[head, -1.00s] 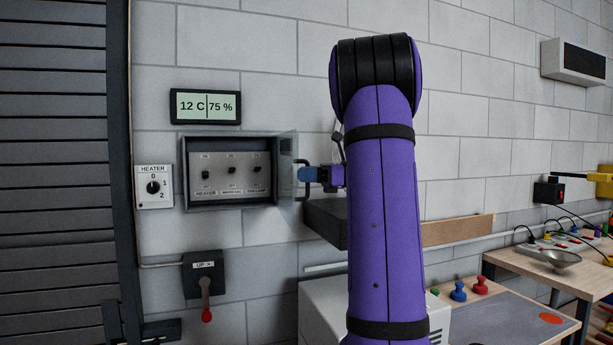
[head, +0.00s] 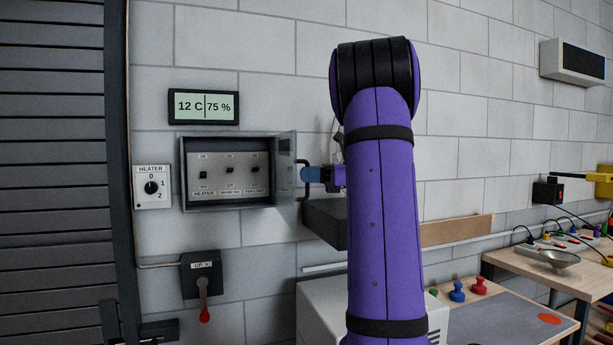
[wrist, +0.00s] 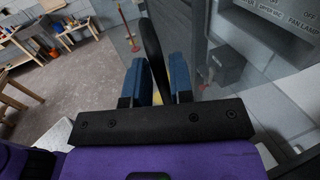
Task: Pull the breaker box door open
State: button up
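The grey breaker box (head: 183,178) is on the block wall in the head view, its front open and its switch panel (head: 228,176) showing. Its door (head: 286,178) stands swung out on the right side, seen nearly edge-on. The door's black handle (head: 301,180) is on its outer face. My gripper (head: 308,175) is at the handle, partly hidden by my purple arm. In the wrist view the dark handle (wrist: 153,50) passes between the two blue fingers of my gripper (wrist: 157,75), which are close on either side of it. The contact itself is partly hidden.
A heater dial (head: 151,187) is left of the box, a display (head: 204,106) above, and a lever switch (head: 203,275) below. A dark block (head: 325,222) is just below my gripper. A workbench (head: 520,265) stands at the right.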

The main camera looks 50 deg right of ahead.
jog(key=v, duration=1)
